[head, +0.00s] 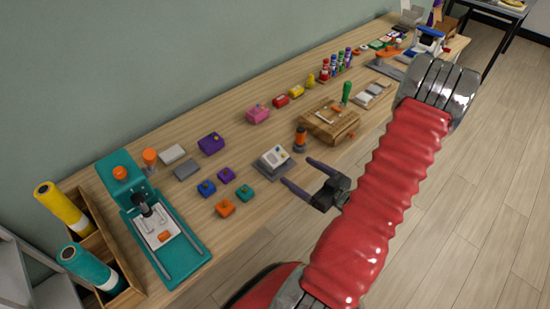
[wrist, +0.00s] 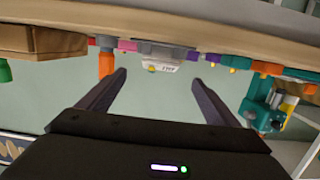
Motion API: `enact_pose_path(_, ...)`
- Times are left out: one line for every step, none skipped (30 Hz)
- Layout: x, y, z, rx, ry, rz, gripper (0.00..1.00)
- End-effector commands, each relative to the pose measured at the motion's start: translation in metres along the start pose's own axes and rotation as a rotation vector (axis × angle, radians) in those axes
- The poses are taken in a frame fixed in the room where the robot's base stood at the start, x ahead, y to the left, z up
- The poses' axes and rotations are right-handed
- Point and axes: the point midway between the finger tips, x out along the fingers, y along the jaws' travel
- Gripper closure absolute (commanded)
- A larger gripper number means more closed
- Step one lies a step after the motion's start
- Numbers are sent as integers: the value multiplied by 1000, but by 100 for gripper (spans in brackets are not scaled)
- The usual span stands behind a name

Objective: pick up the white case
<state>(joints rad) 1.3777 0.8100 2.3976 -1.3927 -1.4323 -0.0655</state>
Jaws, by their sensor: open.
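The white case (head: 274,156) is a small boxy thing with dark marks on its face, on a grey base near the table's front edge. In the wrist view, which is upside down, the white case (wrist: 162,66) shows between the fingertips and beyond them. My gripper (head: 295,172) is open and empty, just off the front edge of the table, with its fingers pointing toward the case. The two dark fingers also show in the wrist view (wrist: 160,76), spread wide. A gap appears to remain between fingertips and case.
An orange cylinder (head: 300,139) stands close to the right of the case, and a wooden block (head: 330,122) lies beyond it. Small purple, blue, teal and orange blocks (head: 225,208) sit to the left. A teal machine (head: 165,235) stands farther left. The wooden table (head: 250,85) has bare patches behind the case.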

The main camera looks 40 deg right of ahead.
Motion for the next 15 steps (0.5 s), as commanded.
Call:
enact_pose_path(7, -2, 0, -1, 0, -5, 15)
enact_pose_path(10, -1, 0, 0, 0, -5, 15)
enact_pose_path(14, -2, 0, 0, 0, -5, 15)
enact_pose_path(17, -2, 0, 0, 0, -6, 15)
enact_pose_path(20, -2, 0, 0, 0, -5, 15)
enact_pose_path(25, -2, 0, 0, 0, -5, 15)
enact_pose_path(28, -2, 0, 0, 0, -6, 15)
enact_pose_path(32, -2, 0, 0, 0, -5, 15)
enact_pose_path(36, -2, 0, 0, 0, -5, 15)
enact_pose_path(39, -2, 0, -1, 0, -6, 15)
enact_pose_path(42, -2, 0, -1, 0, -5, 15)
enact_pose_path(47, -2, 0, -1, 0, -5, 15)
enact_pose_path(51, -2, 0, -2, 0, -6, 15)
enact_pose_path(54, -2, 0, -2, 0, -6, 15)
enact_pose_path(58, -2, 0, -2, 0, -5, 15)
